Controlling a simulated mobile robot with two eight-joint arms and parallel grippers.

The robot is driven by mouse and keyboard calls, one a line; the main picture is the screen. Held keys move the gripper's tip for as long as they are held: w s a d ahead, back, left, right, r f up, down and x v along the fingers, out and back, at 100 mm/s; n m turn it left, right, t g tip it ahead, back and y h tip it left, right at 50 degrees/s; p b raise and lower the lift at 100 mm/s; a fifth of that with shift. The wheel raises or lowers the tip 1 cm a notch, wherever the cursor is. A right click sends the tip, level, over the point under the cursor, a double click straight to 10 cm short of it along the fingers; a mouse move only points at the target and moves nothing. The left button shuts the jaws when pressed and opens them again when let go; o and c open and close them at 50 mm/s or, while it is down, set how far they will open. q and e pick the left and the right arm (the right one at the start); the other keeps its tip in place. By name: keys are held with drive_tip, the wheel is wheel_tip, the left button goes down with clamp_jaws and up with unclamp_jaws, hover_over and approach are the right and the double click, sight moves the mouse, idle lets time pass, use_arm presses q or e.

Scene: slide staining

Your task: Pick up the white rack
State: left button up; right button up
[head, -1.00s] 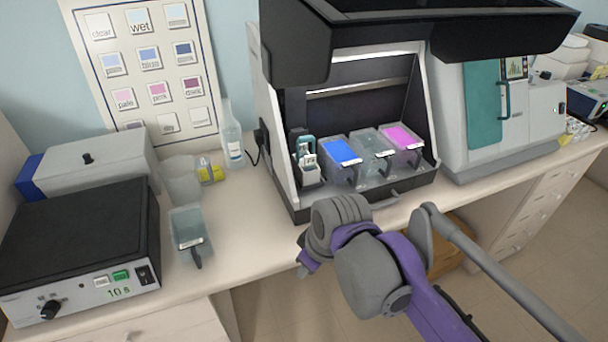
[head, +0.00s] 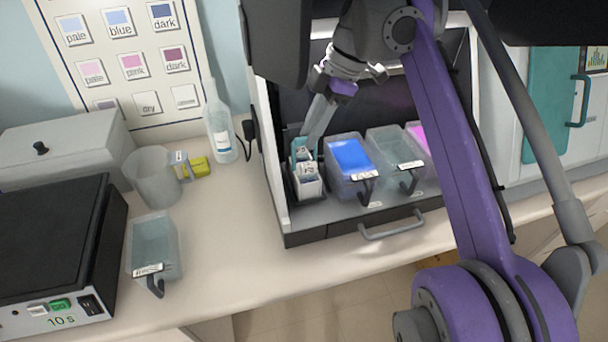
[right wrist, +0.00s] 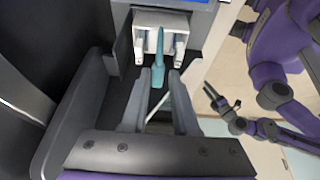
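The white rack (head: 308,183), with a teal handle, stands at the left end inside the open staining machine (head: 305,224), and it also shows in the right wrist view (right wrist: 163,18). My right gripper (head: 310,138) reaches down over the rack from above. In the right wrist view my right gripper (right wrist: 157,78) is open, with the teal handle (right wrist: 158,66) showing between its fingers; I cannot tell whether they touch it. My left gripper (right wrist: 223,98) is small at the right of the wrist view, away from the rack, and its opening is unclear.
A blue-filled tub (head: 351,160), a clear tub (head: 394,150) and a pink-filled tub (head: 417,136) stand right of the rack. The machine's side wall (head: 271,170) is close on the left. A bottle (head: 221,135), beaker (head: 153,180) and another tub (head: 153,245) stand on the counter.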

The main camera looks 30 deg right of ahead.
sight(302, 145)
drive_tip(key=shift+w+a+f, duration=0.15)
drive_tip(key=shift+w+f, duration=0.1)
drive_tip(key=shift+f, duration=0.45)
drive_tip(key=x, duration=0.1)
drive_tip(key=b+x, duration=0.1)
drive_tip(key=x, duration=0.1)
drive_tip(key=shift+a+f, duration=0.2)
drive_tip(key=shift+a, duration=0.2)
drive_tip(key=shift+a+f, duration=0.1)
drive_tip(key=shift+f, duration=0.3)
clamp_jaws()
